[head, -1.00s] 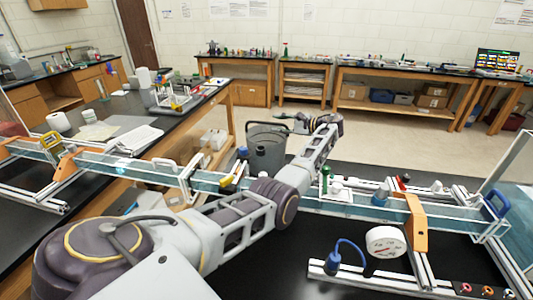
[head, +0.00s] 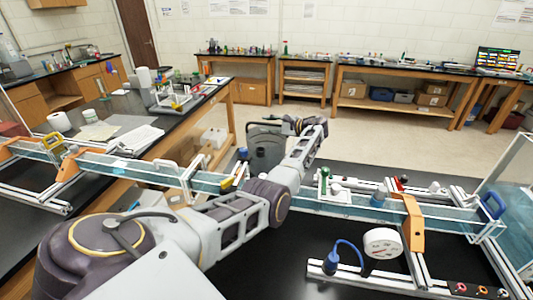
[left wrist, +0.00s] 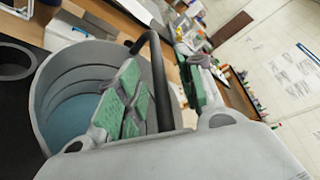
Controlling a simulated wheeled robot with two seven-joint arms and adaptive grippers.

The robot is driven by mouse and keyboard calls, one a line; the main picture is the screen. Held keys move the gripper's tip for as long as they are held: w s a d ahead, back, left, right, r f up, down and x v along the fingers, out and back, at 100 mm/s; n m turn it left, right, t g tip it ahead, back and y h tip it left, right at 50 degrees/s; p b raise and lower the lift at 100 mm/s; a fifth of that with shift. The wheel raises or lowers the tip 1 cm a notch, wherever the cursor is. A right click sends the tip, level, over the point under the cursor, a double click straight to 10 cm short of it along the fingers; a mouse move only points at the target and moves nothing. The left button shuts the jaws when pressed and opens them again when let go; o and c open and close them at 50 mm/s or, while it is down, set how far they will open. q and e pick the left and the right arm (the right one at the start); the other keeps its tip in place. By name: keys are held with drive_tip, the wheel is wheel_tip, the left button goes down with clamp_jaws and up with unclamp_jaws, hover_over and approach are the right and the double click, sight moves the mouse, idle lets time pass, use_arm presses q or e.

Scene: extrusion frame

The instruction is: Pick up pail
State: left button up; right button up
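The grey pail (head: 266,153) stands beyond the extrusion frame near the middle of the head view, partly behind my left arm. In the left wrist view the pail (left wrist: 50,85) is large and tilted in the picture, with a blue-grey inside. Its dark curved handle (left wrist: 156,75) stands up over the opening. My left gripper (left wrist: 160,90) is open, its green-padded fingers on either side of the handle. In the head view the left gripper (head: 270,123) is at the pail's rim and small. I cannot tell whether a finger touches the handle. My right gripper is not in view.
A long clear channel on a metal frame (head: 340,208) crosses the near black table, with an orange clamp (head: 413,222) and a white gauge (head: 382,243). A black bench (head: 190,115) with paper and glassware lies at left. Open floor (head: 385,140) lies beyond the pail.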

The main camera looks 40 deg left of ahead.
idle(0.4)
use_arm(q)
clamp_jaws()
